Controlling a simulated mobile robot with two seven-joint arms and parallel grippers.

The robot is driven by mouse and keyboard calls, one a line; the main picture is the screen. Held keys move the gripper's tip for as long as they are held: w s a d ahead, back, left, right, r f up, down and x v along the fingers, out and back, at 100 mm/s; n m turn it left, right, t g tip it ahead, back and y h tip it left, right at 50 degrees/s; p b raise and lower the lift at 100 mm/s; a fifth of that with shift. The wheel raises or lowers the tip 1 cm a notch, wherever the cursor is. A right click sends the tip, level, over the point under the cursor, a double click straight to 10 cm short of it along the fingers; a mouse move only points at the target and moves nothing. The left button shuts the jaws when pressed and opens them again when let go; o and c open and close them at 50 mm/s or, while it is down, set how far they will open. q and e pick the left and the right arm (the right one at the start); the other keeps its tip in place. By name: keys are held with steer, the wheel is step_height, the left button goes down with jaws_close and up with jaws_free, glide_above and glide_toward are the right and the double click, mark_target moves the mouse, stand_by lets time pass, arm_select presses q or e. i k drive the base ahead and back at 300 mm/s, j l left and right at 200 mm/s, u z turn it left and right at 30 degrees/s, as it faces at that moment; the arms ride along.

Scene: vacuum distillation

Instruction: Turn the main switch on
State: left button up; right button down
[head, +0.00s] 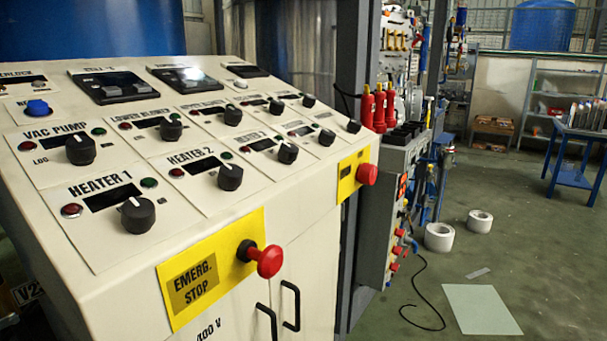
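A beige control console (80,230) fills the left of the head view. No label reading main switch is legible. On its front face, towards the right end, a yellow plate (346,184) carries a red knob (366,174); its lettering is too small to read, so I cannot tell if this is the main switch. Nearer, another yellow plate (191,288), marked EMERG. STOP, carries a red mushroom button (268,261) that stands out from the panel. Neither of my grippers is in view.
The console's sloping top holds several black knobs, including the HEATER 1 knob (138,214), and a blue button (37,107). Black door handles (290,306) stick out below. A grey box (386,185) stands to the right. White rolls (439,237) and a black cable (424,318) lie on the floor.

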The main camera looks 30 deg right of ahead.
mark_target(367, 173)
steer(key=z, duration=1.25)
